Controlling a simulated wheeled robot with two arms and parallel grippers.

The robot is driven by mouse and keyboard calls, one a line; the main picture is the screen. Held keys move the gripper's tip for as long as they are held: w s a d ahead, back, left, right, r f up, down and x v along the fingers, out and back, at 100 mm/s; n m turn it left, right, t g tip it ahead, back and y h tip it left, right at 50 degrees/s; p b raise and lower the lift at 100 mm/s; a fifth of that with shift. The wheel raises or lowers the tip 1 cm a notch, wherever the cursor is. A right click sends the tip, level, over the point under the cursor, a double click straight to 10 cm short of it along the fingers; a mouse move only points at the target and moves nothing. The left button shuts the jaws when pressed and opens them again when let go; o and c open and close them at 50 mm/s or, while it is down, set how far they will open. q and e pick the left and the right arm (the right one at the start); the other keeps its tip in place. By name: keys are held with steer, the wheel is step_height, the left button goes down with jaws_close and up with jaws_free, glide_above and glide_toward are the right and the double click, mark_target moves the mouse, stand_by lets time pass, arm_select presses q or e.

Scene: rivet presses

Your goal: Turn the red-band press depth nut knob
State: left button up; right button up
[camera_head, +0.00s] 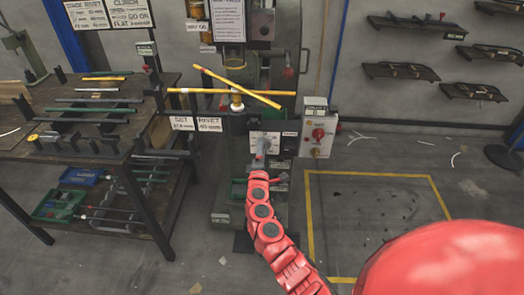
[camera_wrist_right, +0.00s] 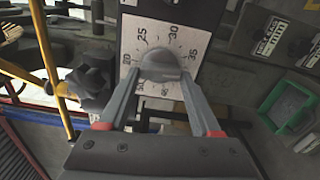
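The depth nut knob is a grey rounded knob (camera_wrist_right: 160,65) at the centre of a white dial plate (camera_wrist_right: 190,45) in the right wrist view. The dial carries numbers such as 25, 30 and 35. My right gripper (camera_wrist_right: 160,75) has one finger on each side of the knob, and the fingertips appear to touch it. In the head view the right gripper (camera_head: 260,148) is at the front of the press (camera_head: 262,75), below the dial plate (camera_head: 265,138). The gripper hides part of the knob there. I cannot make out a red band. My left gripper is not in view.
Two crossed yellow bars (camera_head: 240,88) lie at the press above the dial. A control box with a red knob (camera_head: 318,134) stands to its right. A workbench (camera_head: 60,130) with rods and tools is at left. The yellow-outlined floor area (camera_head: 375,225) is mostly clear.

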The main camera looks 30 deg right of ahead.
steer(key=o, duration=0.3)
steer(key=v, duration=1.7)
steer(key=shift+s+a+b, duration=0.15)
steer(key=shift+a+b, duration=0.05)
steer(key=shift+b, duration=0.2)
steer(key=shift+f, duration=0.1)
